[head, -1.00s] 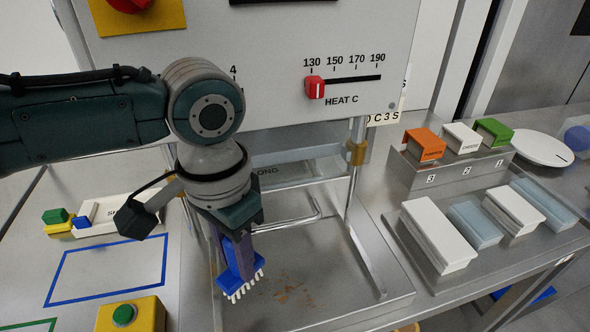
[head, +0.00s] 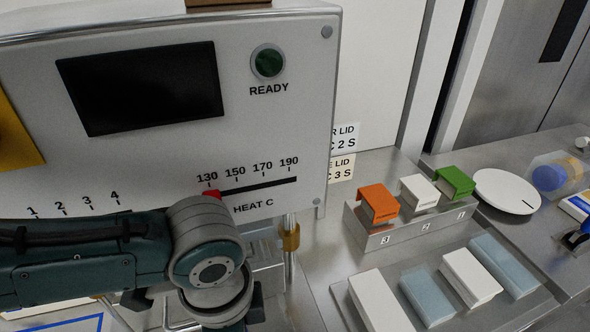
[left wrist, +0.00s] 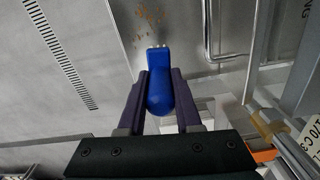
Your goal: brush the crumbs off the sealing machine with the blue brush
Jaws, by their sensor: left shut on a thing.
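The sealing machine (head: 190,165) fills the left of the head view, with a dark screen, a green READY light and a HEAT C scale. Its lower metal bed (left wrist: 105,50) shows in the left wrist view, with brown crumbs (left wrist: 150,14) scattered near the top edge. My left gripper (left wrist: 159,78) is shut on the blue brush (left wrist: 160,95), its rounded handle between the two purple fingers and its pale bristles pointing toward the crumbs. A small gap in the picture separates bristles and crumbs; I cannot tell the height. In the head view the brush is out of sight. My right gripper is not in view.
A stepped stand with an orange block (head: 379,204), a white block (head: 420,192) and a green block (head: 455,183) stands to the right. A tray of white and blue-grey boxes (head: 470,277) lies in front. A round white disc (head: 507,191) is behind.

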